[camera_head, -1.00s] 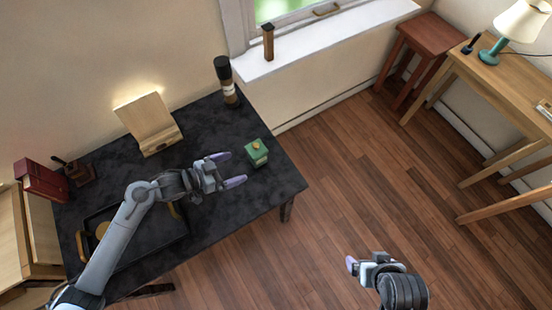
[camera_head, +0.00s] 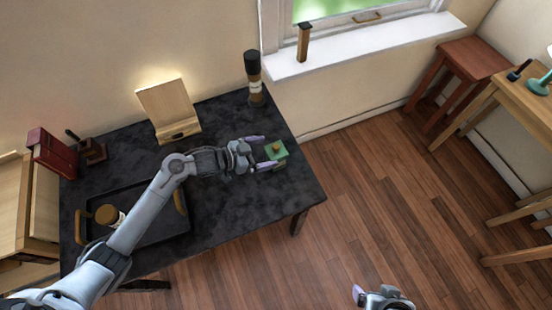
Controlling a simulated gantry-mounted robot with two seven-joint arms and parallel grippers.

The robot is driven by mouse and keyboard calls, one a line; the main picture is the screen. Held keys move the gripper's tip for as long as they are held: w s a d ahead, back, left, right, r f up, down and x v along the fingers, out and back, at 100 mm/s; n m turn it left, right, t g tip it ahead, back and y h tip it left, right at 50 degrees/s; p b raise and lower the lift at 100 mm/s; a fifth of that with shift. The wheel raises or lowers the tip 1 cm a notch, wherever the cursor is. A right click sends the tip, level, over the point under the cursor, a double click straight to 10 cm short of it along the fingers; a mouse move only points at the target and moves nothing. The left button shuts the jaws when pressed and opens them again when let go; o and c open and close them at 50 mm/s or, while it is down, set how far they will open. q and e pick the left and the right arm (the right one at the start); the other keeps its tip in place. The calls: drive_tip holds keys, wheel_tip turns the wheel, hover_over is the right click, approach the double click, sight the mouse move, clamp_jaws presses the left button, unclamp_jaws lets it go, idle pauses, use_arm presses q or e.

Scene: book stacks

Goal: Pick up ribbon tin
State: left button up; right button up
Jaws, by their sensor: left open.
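A small green box with a yellow-brown knob on top, which looks like the ribbon tin (camera_head: 278,152), stands near the right end of the black table. My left gripper (camera_head: 266,153) is open, with its purple-tipped fingers reaching to the near left side of the tin. One finger is toward the back of the tin and the other toward the front. I cannot tell if the fingers touch it. My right gripper (camera_head: 368,295) is over the floor at the bottom edge, partly cut off, and its opening cannot be made out.
The black table (camera_head: 225,205) also holds a dark tray (camera_head: 160,232) with a jar, a wooden stand (camera_head: 170,108), a dark-capped bottle (camera_head: 254,80) and a red box (camera_head: 55,152). A window sill (camera_head: 360,48) is behind. The table's right edge is close to the tin.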

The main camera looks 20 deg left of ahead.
sight(276, 151)
use_arm(q)
drive_tip(key=b+x, duration=0.1)
drive_tip(key=x, duration=0.4)
drive_tip(key=shift+s+d, duration=0.1)
drive_tip(key=shift+s, duration=0.05)
drive_tip(key=c, duration=1.3)
drive_tip(key=shift+c, duration=0.4)
drive_tip(key=shift+r, duration=0.2)
